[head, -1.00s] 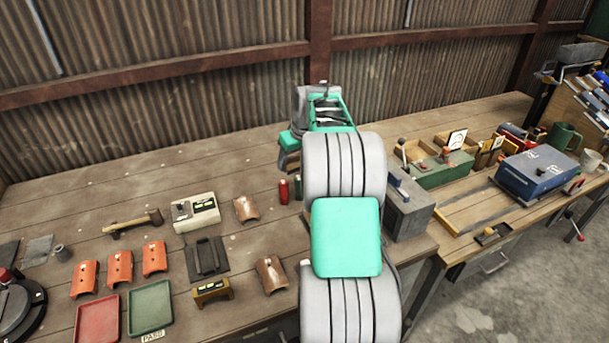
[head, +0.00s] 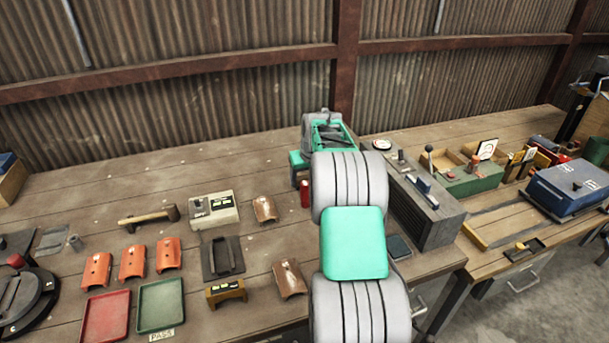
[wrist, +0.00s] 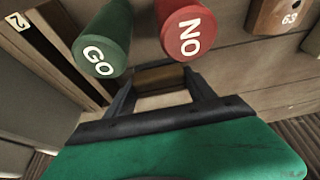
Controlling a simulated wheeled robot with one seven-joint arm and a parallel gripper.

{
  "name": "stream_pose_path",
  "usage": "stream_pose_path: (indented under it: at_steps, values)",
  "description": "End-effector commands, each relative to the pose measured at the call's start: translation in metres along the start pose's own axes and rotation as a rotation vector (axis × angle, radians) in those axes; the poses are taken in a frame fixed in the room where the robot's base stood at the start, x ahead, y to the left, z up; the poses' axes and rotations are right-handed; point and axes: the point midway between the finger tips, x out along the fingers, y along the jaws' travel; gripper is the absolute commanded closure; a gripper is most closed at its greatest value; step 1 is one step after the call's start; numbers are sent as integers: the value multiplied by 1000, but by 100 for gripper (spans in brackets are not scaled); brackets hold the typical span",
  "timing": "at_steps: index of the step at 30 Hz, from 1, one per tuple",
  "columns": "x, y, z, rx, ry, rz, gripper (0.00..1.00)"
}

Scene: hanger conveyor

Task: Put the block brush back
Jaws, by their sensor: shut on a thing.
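In the head view my gripper is at the far side of the bench, mostly behind my arm, and the brush is hardly visible there. A green GO cylinder (wrist: 103,42) and a red NO cylinder (wrist: 187,32) stand close beside the fingers. The red one also shows in the head view (head: 305,193).
A grey machine box (head: 425,205) stands right of my arm. Left are a white meter box (head: 212,210), a wooden-handled tool (head: 148,217), orange curved pieces (head: 131,262), a red tray (head: 105,318) and a green tray (head: 161,305). The bench's back left is clear.

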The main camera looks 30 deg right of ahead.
Motion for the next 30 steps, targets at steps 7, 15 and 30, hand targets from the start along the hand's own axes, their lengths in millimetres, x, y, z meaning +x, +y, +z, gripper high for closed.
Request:
stream_pose_path:
  at_steps: [7,15,30]
  values:
    - [0,1,0,1,1,1,81]
    - [0,1,0,1,1,1,15]
    - [-31,2,-1,1,6,3,12]
